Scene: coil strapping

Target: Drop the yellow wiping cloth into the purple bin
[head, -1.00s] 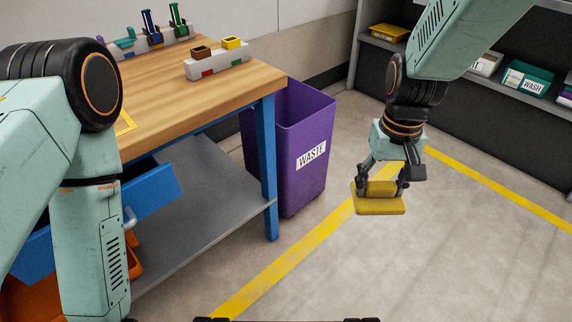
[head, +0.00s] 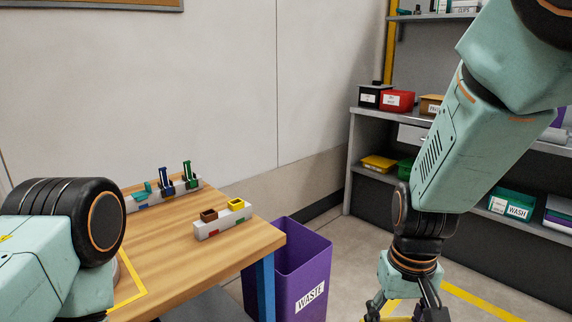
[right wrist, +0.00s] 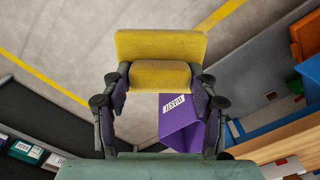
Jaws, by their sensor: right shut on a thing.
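The yellow wiping cloth (right wrist: 160,45) is a folded, thick pad in the right wrist view. My right gripper (right wrist: 160,82) is shut on it, with a finger at each side of its near fold. The purple bin (head: 303,268), labelled WASTE, stands open beside the workbench. The right wrist view shows the bin (right wrist: 178,132) partly behind the right finger. My left arm is at the left, its gripper outside the frame.
The wooden workbench (head: 185,255) with a blue leg (head: 265,290) adjoins the bin's left side. Small holders (head: 222,219) stand on it. Grey shelving (head: 362,150) with several boxes, including a green WASH box (head: 511,204), lies at the right. Floor between bin and shelving is clear.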

